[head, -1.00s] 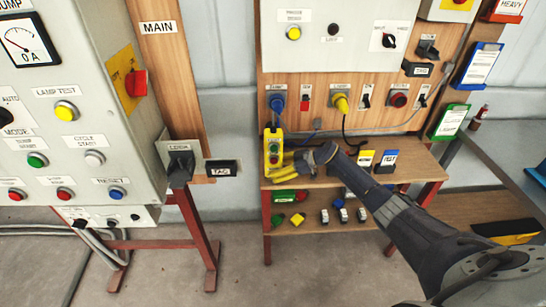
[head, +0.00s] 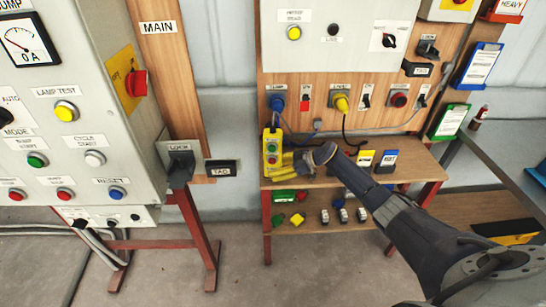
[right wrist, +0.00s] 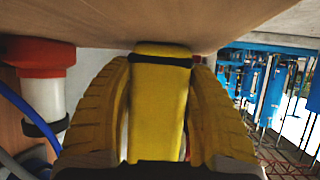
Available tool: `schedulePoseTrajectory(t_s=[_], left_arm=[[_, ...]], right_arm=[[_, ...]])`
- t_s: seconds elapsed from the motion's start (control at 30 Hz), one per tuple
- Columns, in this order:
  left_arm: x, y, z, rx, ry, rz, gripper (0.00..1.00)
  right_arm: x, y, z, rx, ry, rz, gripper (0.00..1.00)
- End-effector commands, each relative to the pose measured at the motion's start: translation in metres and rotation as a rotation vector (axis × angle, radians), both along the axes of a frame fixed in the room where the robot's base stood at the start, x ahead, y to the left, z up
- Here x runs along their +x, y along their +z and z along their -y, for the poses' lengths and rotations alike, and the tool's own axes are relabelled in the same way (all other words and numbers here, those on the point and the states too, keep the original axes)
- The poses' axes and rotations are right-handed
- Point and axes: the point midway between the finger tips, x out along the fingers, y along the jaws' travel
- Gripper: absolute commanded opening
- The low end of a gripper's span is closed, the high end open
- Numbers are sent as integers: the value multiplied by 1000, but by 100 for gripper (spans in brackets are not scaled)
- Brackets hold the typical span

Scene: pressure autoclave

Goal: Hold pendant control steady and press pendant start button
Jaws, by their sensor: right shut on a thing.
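The yellow pendant control (head: 271,155) stands upright at the left end of the wooden bench shelf, with a green button (head: 272,146) and a red button below it on its face. My right gripper (head: 284,165) reaches in from the right with its yellow fingers at the pendant's lower part. In the right wrist view the two ribbed yellow fingers are closed on both sides of the yellow pendant body (right wrist: 160,100). The pendant's buttons do not show there. My left gripper is not in view.
A blue plug (head: 278,102) and a yellow plug (head: 341,103) sit in the panel above the bench, with cables hanging near the pendant. A grey cabinet (head: 85,110) fills the left.

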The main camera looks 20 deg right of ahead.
Motion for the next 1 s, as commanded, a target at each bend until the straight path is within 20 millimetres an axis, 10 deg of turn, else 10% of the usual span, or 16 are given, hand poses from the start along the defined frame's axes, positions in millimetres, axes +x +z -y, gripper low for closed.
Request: schedulePoseTrajectory(t_s=[0.23, 1.0], left_arm=[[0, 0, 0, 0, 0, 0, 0], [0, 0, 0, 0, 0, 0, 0]], right_arm=[[0, 0, 0, 1, 0, -1, 38], [0, -1, 0, 0, 0, -2, 38]])
